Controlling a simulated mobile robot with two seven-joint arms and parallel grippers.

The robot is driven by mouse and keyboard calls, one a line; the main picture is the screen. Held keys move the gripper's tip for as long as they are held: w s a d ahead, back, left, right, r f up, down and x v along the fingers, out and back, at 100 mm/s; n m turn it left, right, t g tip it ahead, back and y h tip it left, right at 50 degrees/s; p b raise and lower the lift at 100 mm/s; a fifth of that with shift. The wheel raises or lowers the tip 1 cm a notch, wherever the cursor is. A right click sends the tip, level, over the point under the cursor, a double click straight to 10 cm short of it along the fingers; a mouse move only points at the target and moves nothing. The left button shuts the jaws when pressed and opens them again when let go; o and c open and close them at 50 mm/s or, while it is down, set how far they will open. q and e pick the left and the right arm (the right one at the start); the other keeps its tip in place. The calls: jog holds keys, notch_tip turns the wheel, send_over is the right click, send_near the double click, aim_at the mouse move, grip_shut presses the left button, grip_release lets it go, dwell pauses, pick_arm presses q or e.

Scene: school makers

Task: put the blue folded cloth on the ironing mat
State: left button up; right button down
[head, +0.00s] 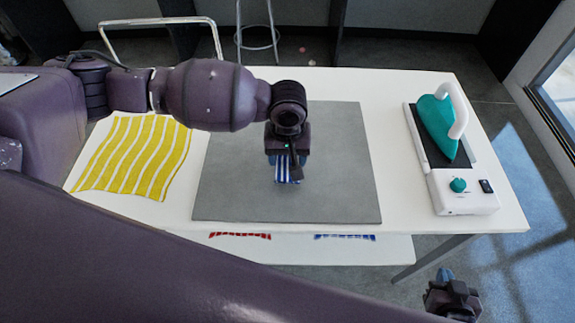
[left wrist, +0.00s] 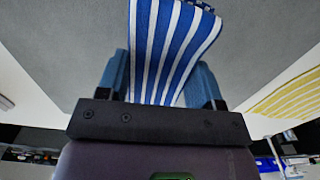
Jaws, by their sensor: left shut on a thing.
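The blue folded cloth, with blue and white stripes, hangs in my left gripper (head: 287,180) over the grey ironing mat (head: 235,195). A small part of the cloth (head: 282,171) shows below the gripper in the head view. In the left wrist view the cloth (left wrist: 170,45) lies between the two blue fingers and the mat (left wrist: 65,40) fills the background. My left gripper is shut on it. I cannot tell whether the cloth touches the mat. My right gripper (head: 453,298) is at the lower right, beyond the table's front edge; its fingers are not clear.
A yellow striped cloth (head: 133,157) lies flat left of the mat. A teal iron (head: 437,125) sits on its white base (head: 465,195) at the right of the white table (head: 415,208). Red and blue fringed edges show on a lower shelf (head: 290,251). A stool (head: 257,40) stands behind.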

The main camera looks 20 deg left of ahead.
pick_arm(q)
notch_tip(320, 180, down, 4)
jog(key=shift+r, duration=0.1)
jog(key=shift+f, duration=0.25)
pick_arm(e)
jog(key=shift+s+f, duration=0.6)
jog(key=shift+f, duration=0.05)
pick_arm(q)
jog(key=shift+f, duration=0.1)
jog(key=o, duration=0.9)
pick_arm(e)
jog(key=shift+w+r, duration=0.5)
jog(key=shift+w, duration=0.05)
